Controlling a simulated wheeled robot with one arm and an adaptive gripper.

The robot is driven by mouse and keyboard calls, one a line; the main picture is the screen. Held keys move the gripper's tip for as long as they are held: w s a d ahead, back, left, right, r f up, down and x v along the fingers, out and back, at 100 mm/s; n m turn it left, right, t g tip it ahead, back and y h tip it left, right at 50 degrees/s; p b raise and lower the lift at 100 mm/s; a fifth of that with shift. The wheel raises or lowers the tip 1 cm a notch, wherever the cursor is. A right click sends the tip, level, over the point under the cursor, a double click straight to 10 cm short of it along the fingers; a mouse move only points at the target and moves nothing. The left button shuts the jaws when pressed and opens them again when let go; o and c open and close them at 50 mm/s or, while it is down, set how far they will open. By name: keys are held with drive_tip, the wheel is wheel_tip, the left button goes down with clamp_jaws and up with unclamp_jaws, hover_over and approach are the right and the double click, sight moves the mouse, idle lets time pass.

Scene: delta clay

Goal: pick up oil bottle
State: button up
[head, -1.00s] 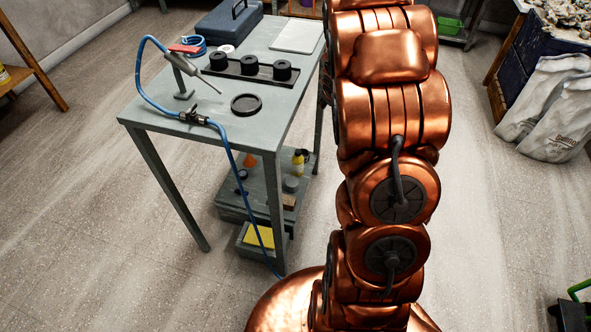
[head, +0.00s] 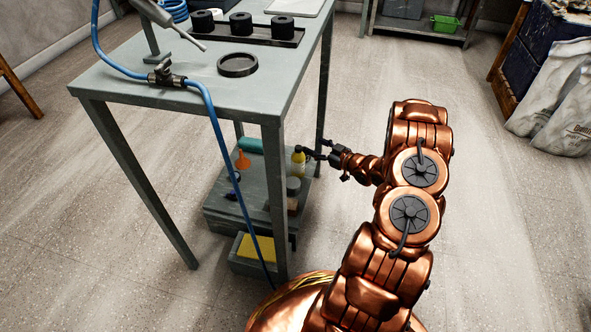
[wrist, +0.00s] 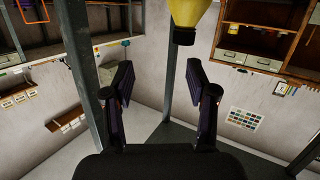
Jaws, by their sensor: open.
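The oil bottle (head: 298,163), yellow with a dark top, stands upright on the lower shelf (head: 255,195) under the grey table. My gripper (head: 318,150) is at the bottle's right, near its top; contact cannot be told in the head view. In the wrist view, a yellow body with a dark cap, apparently the bottle (wrist: 187,12), shows at the top edge, partly cut off. It lies beyond the fingertips, toward the right finger. My gripper (wrist: 160,78) is open, with nothing between its fingers.
The table's front leg (head: 274,205) and a blue hose (head: 222,140) stand left of the arm. An orange funnel (head: 243,160), a green cylinder (head: 250,145) and a grey can (head: 293,186) are near the bottle.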

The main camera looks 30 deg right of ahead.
sight(301, 152)
drive_tip(key=shift+t+y, duration=0.8)
drive_tip(key=shift+t, duration=0.1)
drive_tip(key=w+a+f+b, duration=0.2)
drive_tip(key=w+b, duration=0.1)
drive_tip(key=w+a+f+b, duration=0.2)
drive_tip(key=shift+w+a+r+b, duration=0.2)
drive_tip(key=shift+w+b, duration=0.15)
drive_tip(key=shift+w, duration=0.2)
drive_tip(key=shift+c, duration=0.2)
clamp_jaws()
drive_tip(key=shift+d, duration=0.1)
